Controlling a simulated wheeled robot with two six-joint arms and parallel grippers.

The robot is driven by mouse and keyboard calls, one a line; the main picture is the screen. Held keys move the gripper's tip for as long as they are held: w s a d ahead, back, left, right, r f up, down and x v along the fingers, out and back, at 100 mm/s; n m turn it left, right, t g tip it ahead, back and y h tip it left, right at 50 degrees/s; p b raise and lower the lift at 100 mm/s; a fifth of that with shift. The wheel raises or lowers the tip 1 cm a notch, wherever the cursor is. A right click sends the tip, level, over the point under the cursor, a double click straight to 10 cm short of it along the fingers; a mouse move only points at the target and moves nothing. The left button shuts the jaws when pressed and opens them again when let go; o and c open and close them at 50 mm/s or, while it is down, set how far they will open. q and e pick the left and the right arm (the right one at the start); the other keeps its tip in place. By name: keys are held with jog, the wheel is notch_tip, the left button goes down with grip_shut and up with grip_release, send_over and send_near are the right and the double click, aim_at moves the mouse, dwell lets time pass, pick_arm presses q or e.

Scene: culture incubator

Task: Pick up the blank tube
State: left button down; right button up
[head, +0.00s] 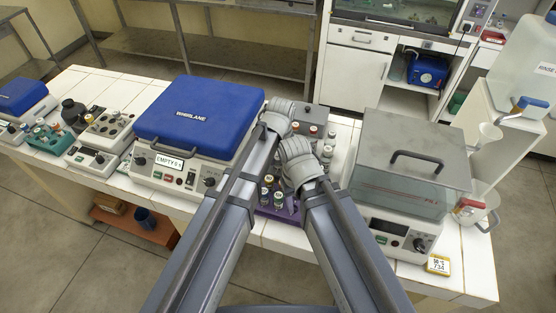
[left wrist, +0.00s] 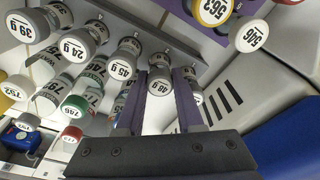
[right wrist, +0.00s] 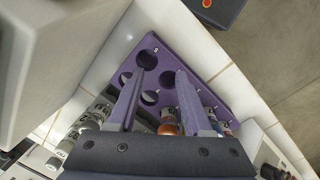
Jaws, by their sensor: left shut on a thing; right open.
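My left gripper (left wrist: 163,95) is shut on a white-capped tube (left wrist: 160,82) whose cap label seems to read 40 g. It is in a row of similar gram-labelled tubes, such as the 45 g tube (left wrist: 124,62) and the 24 g tube (left wrist: 78,42). Whether it is lifted clear I cannot tell. My right gripper (right wrist: 160,85) is open, with its fingers over a purple rack (right wrist: 175,55) that has empty holes and several tubes. In the head view my wrists cover both sets of fingertips and the held tube.
A blue-lidded centrifuge (head: 200,112) marked EMPTY stands left of the racks.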

pick_arm(q)
jog(key=shift+r, duration=0.15)
pick_arm(e)
jog(key=shift+r, duration=0.2)
pick_arm(q)
notch_tip(320, 180, up, 18)
jog(key=p, duration=1.8)
jog(key=shift+f, duration=0.2)
pick_arm(e)
notch_tip(320, 180, up, 18)
jog(key=shift+f, duration=0.2)
